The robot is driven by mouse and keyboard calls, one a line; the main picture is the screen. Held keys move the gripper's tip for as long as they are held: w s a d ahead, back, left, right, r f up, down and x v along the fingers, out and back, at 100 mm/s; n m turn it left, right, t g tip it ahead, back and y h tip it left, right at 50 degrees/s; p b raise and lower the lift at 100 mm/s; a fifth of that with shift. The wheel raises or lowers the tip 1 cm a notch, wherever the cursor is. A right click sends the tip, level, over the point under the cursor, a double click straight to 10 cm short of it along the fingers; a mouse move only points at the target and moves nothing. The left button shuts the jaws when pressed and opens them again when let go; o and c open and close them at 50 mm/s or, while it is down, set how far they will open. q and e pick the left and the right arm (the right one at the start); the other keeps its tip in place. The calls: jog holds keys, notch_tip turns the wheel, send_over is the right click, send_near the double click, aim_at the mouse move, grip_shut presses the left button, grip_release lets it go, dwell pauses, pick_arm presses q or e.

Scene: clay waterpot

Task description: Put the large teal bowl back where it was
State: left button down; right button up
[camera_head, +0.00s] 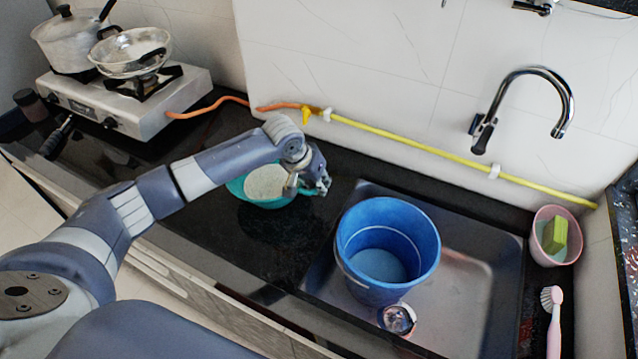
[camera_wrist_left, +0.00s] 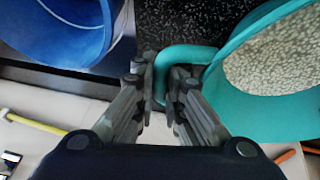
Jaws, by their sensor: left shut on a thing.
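The large teal bowl (camera_head: 243,190) is on the black counter, left of the sink, with a pale speckled grainy surface inside it. My left gripper (camera_head: 318,187) is at the bowl's right side, shut on its handle. In the left wrist view the fingers of my left gripper (camera_wrist_left: 160,90) close around the teal loop handle of the bowl (camera_wrist_left: 235,105). The arm hides part of the bowl in the head view. I cannot tell whether the bowl touches the counter. My right gripper is not in view.
A blue bucket (camera_head: 424,248) stands in the steel sink (camera_head: 470,290), right of the bowl, with a small metal item (camera_head: 397,319) beside it. A gas stove (camera_head: 150,110) with pots is at the back left. The black counter (camera_head: 245,255) in front of the bowl is clear.

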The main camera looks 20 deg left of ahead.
pick_arm(q)
jog(key=shift+w+f, duration=0.1)
jog(key=shift+w, duration=0.05)
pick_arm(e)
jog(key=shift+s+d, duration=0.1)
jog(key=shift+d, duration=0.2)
pick_arm(q)
jog(key=shift+f, duration=0.25)
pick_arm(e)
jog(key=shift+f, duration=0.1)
pick_arm(q)
jog(key=c, duration=1.6)
grip_release()
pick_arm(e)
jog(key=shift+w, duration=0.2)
pick_arm(q)
jog(key=shift+r, duration=0.1)
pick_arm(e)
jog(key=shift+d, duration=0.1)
pick_arm(q)
jog(key=v, duration=1.2)
jog(key=shift+a, duration=0.1)
